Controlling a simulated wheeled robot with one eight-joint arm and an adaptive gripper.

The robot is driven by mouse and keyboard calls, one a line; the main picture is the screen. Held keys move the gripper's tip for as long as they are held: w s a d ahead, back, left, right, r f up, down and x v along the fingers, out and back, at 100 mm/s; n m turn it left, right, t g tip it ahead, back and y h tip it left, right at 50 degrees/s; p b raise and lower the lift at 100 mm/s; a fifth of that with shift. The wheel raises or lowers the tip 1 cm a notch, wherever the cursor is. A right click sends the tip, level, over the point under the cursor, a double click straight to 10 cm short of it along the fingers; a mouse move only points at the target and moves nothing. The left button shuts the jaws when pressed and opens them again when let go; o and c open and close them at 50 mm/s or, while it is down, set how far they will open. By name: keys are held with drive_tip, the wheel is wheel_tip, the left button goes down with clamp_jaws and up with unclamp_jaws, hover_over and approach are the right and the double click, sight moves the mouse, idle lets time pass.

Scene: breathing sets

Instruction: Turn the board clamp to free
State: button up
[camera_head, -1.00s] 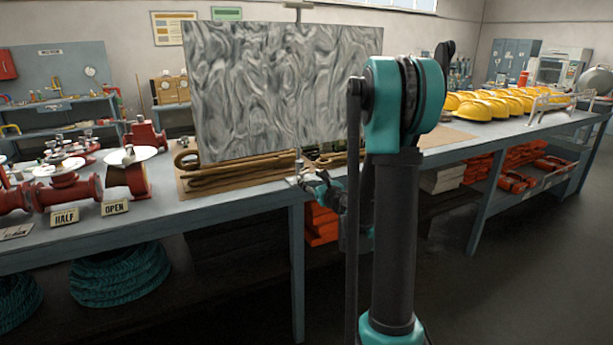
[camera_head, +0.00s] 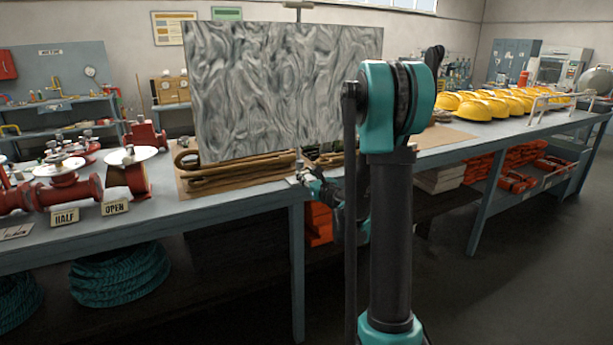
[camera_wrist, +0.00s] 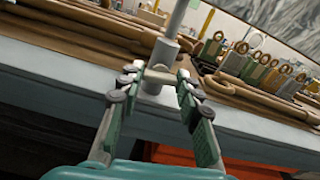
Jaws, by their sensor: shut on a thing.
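A large grey board with a swirling pattern (camera_head: 285,90) stands upright on the bench behind my gripper. At the bench's front edge, a pale post with a collar (camera_wrist: 166,50) and a short crossbar form the board clamp (camera_wrist: 157,77). My gripper (camera_wrist: 153,86) is shut on the clamp's crossbar, one finger at each end of it. In the head view my gripper (camera_head: 304,178) is small at the bench edge below the board, and its grip is hard to make out there.
Brown hooked rods (camera_head: 235,173) lie under the board. Red valves (camera_head: 66,188) with HALF and OPEN signs stand at left. Yellow helmets (camera_head: 490,106) sit at right. Orange items (camera_head: 319,222) lie below the bench. The floor at right is clear.

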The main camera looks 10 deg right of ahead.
drive_tip(key=shift+n, duration=0.4)
drive_tip(key=shift+c, duration=0.2)
drive_tip(key=n, duration=0.7)
drive_tip(key=shift+n, duration=0.3)
drive_tip(key=n, duration=0.4)
drive_tip(key=shift+n, duration=1.9)
drive_tip(key=o, duration=1.2)
drive_tip(key=shift+c, duration=0.2)
